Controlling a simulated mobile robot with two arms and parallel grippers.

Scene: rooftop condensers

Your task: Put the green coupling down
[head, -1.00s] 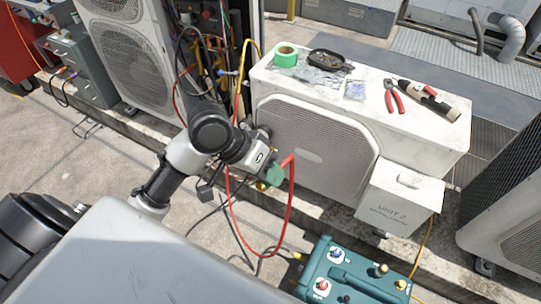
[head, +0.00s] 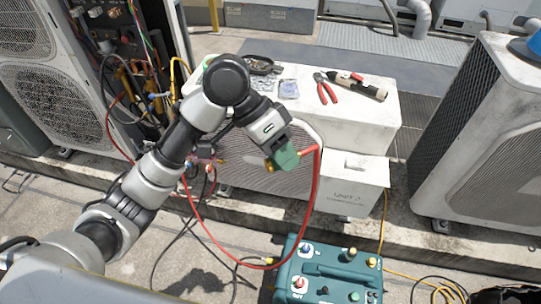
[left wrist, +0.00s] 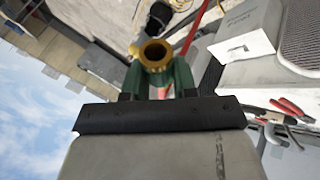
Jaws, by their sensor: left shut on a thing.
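The green coupling (head: 287,158) hangs in the air in front of the low white condenser (head: 355,105), its brass end pointing left and a red hose (head: 314,185) leaving its right side. My left gripper (head: 281,150) is shut on it, above and in front of the grille. In the left wrist view the coupling's brass open end (left wrist: 155,53) shows between the fingertips (left wrist: 157,75). The hose loops down past the teal machine. My right gripper is in neither view.
On the condenser top lie red pliers (head: 325,88), a small plastic bag (head: 289,88), a torch-like tool (head: 362,88) and a black tray (head: 262,65). A white box (head: 345,185) stands at its right front. The teal machine (head: 325,270) sits on the ground.

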